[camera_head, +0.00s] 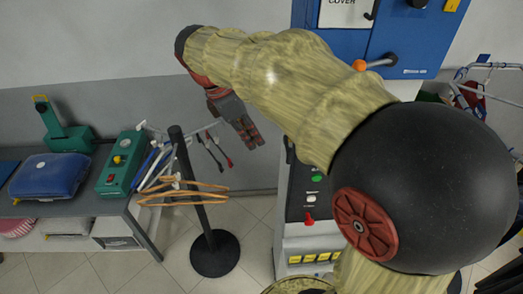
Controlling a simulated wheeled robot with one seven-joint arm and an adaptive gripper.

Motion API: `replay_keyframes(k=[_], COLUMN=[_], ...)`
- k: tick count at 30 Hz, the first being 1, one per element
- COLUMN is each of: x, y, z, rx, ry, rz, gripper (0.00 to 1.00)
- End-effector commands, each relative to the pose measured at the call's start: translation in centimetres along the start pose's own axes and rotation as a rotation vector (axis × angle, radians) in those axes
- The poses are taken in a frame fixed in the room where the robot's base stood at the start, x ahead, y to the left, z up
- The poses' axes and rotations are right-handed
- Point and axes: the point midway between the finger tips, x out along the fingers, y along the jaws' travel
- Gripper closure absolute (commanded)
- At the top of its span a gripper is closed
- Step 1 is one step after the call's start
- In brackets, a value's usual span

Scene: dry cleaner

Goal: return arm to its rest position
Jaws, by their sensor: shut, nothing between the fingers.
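My arm reaches from the lower right up and across to the left in the head view. My gripper (248,132) hangs from its end, pointing down and to the right. Its dark and reddish fingers are shut with nothing between them. It is in the air, in front of the grey wall and to the left of the blue and grey machine. Part of the machine is hidden behind my arm.
A blue machine (425,40) with an orange-knobbed lever stands behind my arm; its lower panel (303,230) has buttons. A black post (210,253) with wooden hangers (185,197) stands at left. A bench (70,207) holds a blue folded item (48,176) and green devices (120,160).

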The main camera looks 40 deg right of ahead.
Motion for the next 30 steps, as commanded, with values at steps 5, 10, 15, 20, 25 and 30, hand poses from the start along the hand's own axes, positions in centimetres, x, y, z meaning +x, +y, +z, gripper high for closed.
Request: replay_keyframes(k=[5,10,15,20,25,30], x=[-2.0,-2.5,-2.5,-2.5,-0.3,2.7], y=[0.0,0.0,0.0,0.8,1.1,-0.8], z=[-0.1,0.0,0.0,-0.5,-3.0,-6.0], rx=[-0.001,-0.001,0.011,0.141,0.38,0.638], ry=[0.001,0.001,0.0,0.021,0.095,0.211], rz=[0.001,0.0,0.0,0.03,0.047,0.057], gripper=[1.0,1.0,1.0,1.0,1.0,1.0])
